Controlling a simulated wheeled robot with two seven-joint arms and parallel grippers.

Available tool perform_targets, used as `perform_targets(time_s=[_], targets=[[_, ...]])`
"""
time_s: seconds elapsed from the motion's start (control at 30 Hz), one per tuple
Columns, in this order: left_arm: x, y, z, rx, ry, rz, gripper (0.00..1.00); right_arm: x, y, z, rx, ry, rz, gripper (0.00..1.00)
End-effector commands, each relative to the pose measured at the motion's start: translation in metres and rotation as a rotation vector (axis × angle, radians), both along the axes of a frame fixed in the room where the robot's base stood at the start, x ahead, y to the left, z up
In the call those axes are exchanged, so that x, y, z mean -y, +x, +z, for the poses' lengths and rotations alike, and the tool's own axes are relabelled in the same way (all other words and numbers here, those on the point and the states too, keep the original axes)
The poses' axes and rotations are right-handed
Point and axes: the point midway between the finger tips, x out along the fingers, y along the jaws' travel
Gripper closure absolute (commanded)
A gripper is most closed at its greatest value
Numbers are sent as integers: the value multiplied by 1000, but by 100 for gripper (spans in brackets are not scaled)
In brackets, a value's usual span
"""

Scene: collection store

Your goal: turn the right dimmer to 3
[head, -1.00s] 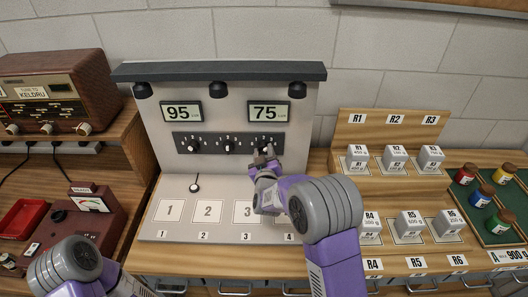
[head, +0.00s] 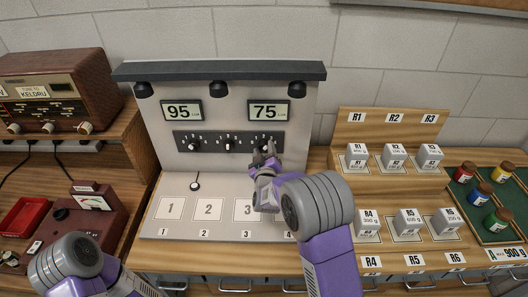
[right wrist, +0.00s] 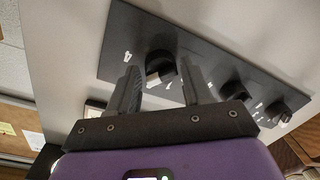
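The black dimmer panel (head: 176,141) on the upright grey board carries three black knobs with white number marks. My right gripper (head: 265,154) is at the right dimmer and partly covers it in the head view. In the right wrist view my right gripper (right wrist: 158,72) is open, with one finger on each side of a knob, the right dimmer (right wrist: 160,64). Gaps show between knob and fingers; contact cannot be told. The knob's setting is not readable. The middle dimmer (head: 229,146) and left dimmer (head: 193,146) are free. My left gripper is out of view.
Two displays read 95 (head: 181,111) and 75 (head: 269,111) above the panel. A grey base plate (head: 185,234) with numbered squares lies below. A stepped wooden rack (head: 352,119) of white blocks stands right of my right arm. A radio (head: 62,90) is at the left.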

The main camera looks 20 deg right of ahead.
Motion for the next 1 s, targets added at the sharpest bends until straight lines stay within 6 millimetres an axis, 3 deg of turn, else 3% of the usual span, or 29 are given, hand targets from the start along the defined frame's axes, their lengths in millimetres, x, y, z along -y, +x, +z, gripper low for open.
perform_targets(time_s=[0.1, 0.47, 0.8, 1.0], targets=[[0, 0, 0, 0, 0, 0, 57, 0, 0, 0, 0, 0, 0, 36], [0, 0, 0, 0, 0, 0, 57, -2, -6, 0, -1, 1, 2, 36], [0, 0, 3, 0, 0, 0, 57, -13, -54, 2, -3, 2, 3, 36], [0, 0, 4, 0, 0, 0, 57, -17, -71, 3, -1, 1, 0, 36]])
